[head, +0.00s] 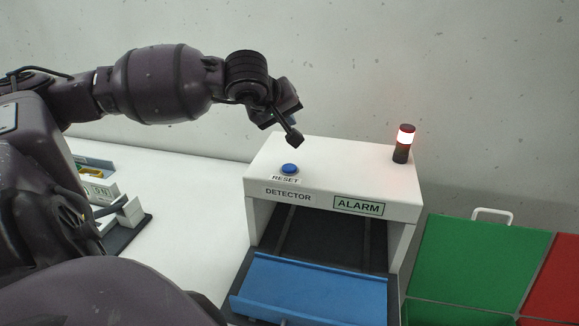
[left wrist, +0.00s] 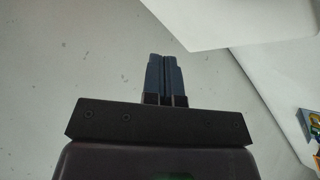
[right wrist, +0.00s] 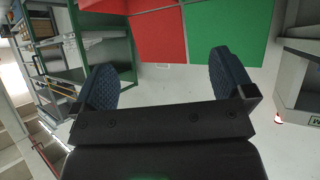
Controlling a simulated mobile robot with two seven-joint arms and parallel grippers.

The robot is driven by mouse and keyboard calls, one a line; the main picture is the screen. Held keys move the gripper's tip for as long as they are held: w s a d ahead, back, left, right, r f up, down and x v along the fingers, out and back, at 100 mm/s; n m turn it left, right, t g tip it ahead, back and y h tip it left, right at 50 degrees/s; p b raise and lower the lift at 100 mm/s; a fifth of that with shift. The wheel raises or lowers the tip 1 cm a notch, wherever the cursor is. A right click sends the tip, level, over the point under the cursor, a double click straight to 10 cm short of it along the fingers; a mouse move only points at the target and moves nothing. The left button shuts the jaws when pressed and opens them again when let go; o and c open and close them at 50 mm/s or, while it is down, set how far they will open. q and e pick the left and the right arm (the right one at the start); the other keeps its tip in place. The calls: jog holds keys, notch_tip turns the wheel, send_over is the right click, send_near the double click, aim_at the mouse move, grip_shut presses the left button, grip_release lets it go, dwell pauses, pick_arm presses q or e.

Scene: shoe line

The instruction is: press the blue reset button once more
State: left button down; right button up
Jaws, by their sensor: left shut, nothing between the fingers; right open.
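The blue reset button (head: 289,168) sits on top of the white detector box (head: 345,175), behind a label reading RESET. My left gripper (head: 296,139) is shut and empty, with its fingertips above the box top, just behind and slightly right of the button in the head view. The fingers look apart from the button. In the left wrist view the left gripper (left wrist: 166,75) shows its fingers together, and the button is not visible there. My right gripper (right wrist: 170,80) is open and empty, away from the box.
A lamp (head: 404,143) on the box glows red-white. An ALARM sign (head: 358,206) is on the box front. A blue tray (head: 310,290) lies at the opening. Green (head: 478,262) and red (head: 560,285) panels are at right. A green-framed shelf (right wrist: 65,70) shows in the right wrist view.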

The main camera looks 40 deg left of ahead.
pick_arm(q)
jog(key=b, duration=0.3)
send_over(287, 166)
notch_tip(287, 166, down, 7)
jog(key=shift+r, duration=0.1)
jog(key=shift+f+b, duration=0.4)
jog(key=shift+f, duration=0.3)
pick_arm(e)
jog(key=shift+f, duration=2)
jog(key=shift+w+r, duration=0.1)
jog(key=shift+w+a+r, duration=0.1)
jog(key=shift+w+r, duration=0.2)
jog(key=shift+w, duration=0.1)
jog(key=shift+s, duration=0.1)
jog(key=shift+s+f, duration=0.4)
jog(key=shift+s, duration=0.05)
